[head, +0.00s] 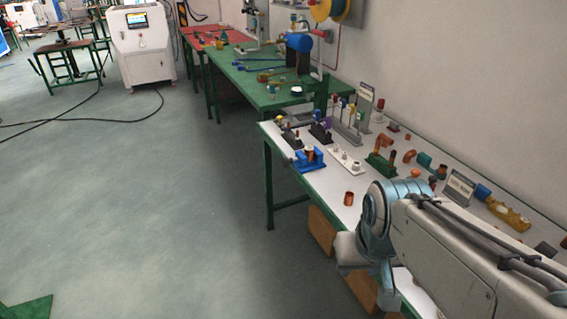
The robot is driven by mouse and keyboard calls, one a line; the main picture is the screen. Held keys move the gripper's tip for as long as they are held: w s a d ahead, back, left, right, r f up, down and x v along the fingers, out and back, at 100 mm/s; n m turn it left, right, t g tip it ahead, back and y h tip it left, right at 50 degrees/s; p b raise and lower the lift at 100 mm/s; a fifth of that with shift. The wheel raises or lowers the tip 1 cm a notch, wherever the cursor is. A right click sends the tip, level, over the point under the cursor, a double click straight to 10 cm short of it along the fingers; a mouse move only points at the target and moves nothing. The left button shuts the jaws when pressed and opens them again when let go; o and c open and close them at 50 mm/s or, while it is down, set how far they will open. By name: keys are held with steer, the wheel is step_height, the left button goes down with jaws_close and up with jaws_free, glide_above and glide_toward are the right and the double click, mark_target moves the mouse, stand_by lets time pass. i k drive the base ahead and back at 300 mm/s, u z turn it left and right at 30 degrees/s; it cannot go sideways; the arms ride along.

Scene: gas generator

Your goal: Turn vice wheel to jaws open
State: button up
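A small blue vice-like device (309,159) sits near the left front edge of the white-topped table. A brown upright piece stands at its middle. A green fixture (380,161) holding an orange-brown pipe piece stands farther right on the same table. The picture is too small to tell a wheel or the gap between jaws on either one. My arm reaches in from the lower right and bends over the table's front edge, to the right of and nearer than the blue device. My gripper's fingers do not show.
The white-topped table (325,185) also holds a copper-coloured cup (348,198), a white fixture (345,160), a sign (459,188) and several pipe fittings. A green table (245,75) stands behind it. Wooden boxes (322,230) sit underneath.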

mark_target(285, 162)
steer(key=u, duration=0.3)
steer(key=i, duration=1.35)
steer(key=z, duration=0.15)
